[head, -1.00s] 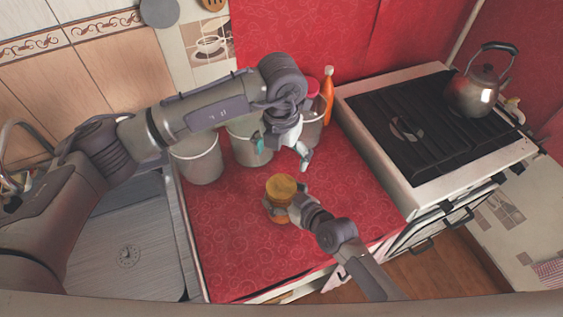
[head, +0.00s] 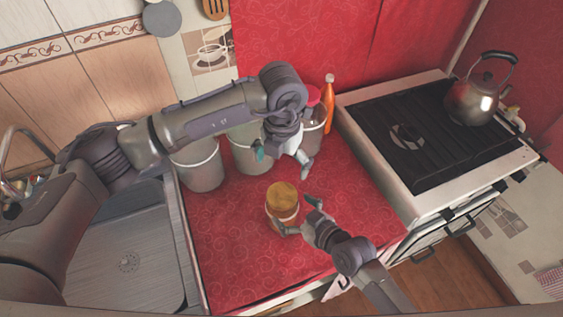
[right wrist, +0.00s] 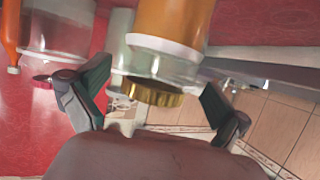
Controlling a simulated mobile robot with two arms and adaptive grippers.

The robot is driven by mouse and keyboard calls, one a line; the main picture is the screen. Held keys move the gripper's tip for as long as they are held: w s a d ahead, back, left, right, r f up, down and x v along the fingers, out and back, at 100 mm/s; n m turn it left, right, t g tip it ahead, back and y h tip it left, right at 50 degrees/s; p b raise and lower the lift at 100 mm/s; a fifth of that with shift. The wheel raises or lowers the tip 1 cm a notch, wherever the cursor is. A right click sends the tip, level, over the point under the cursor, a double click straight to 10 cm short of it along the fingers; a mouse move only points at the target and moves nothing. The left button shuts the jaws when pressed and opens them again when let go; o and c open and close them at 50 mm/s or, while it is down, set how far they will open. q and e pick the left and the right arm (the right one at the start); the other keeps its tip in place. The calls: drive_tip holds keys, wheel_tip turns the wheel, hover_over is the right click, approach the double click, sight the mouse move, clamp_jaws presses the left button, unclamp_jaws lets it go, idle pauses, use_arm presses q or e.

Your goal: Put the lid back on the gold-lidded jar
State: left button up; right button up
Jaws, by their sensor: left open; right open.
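The jar (head: 283,216) stands upright on the red counter, with amber contents and a pale band. Its gold lid (head: 283,195) sits on top and looks level. The right wrist view shows the jar inverted, with the amber part (right wrist: 172,18) above and the gold lid (right wrist: 153,92) below. My right gripper (head: 298,216) is open at the jar's lower right, with its fingers (right wrist: 155,103) apart on either side of the lid in the wrist picture and not visibly touching it. My left gripper (head: 282,158) is open and empty above the counter, behind the jar.
Pale containers (head: 199,168) stand along the back of the counter (head: 230,245). A red-topped jar (head: 313,120) and an orange bottle (head: 329,98) stand at the back right. The stove (head: 425,135) with a kettle (head: 480,98) is to the right, the sink (head: 125,255) to the left. The front left of the counter is clear.

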drive_tip(key=v, duration=0.7)
drive_tip(key=shift+s+d, duration=0.1)
drive_tip(key=shift+s, duration=0.05)
